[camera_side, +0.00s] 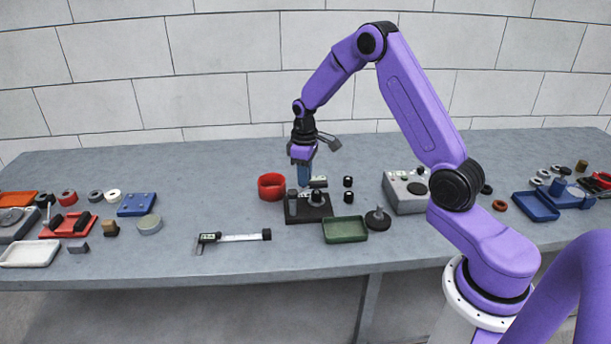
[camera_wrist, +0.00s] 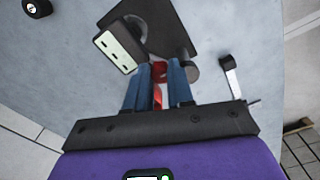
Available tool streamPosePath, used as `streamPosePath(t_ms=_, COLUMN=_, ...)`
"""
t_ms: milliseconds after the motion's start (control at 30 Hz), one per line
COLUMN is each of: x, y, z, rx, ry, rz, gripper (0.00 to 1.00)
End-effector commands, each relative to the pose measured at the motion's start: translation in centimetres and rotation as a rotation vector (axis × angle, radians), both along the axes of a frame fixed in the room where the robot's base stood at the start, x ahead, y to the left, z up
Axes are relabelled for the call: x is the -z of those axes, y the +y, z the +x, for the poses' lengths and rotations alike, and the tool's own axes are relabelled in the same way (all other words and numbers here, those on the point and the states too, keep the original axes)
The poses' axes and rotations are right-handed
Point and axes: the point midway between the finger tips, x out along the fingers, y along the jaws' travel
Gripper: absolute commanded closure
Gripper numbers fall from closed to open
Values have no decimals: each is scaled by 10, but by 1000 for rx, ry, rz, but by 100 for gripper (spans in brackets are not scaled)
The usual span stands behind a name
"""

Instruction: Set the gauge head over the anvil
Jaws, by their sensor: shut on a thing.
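The gauge stand has a flat black base (camera_side: 308,214) on the bench, with an upright grey post at its left. The gauge head (camera_side: 318,182) has a pale display, seen large and tilted in the wrist view (camera_wrist: 118,50). My gripper (camera_side: 303,182) points down over the stand, its blue fingers beside the display. In the wrist view the fingers (camera_wrist: 159,82) are shut, with a grey and red part between them; the gripped portion is mostly hidden. A short dark cylinder (camera_side: 317,198), perhaps the anvil, stands on the base below and right of the fingers.
A red ring (camera_side: 271,187) stands left of the stand. A caliper (camera_side: 234,237) lies at front left. A grey device (camera_side: 405,191) stands farther right.

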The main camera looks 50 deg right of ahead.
Motion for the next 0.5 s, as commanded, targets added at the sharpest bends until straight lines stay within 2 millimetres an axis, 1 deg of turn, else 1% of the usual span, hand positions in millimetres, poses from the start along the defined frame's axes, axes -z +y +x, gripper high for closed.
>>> streamPosePath(t_ms=433, x=-1, y=0, z=2, rx=-17, ry=-7, rz=-2, gripper=100)
streamPosePath(t_ms=467, x=-1, y=0, z=2, rx=-17, ry=-7, rz=-2, gripper=75)
streamPosePath(t_ms=500, x=-1, y=0, z=2, rx=-17, ry=-7, rz=-3, gripper=62)
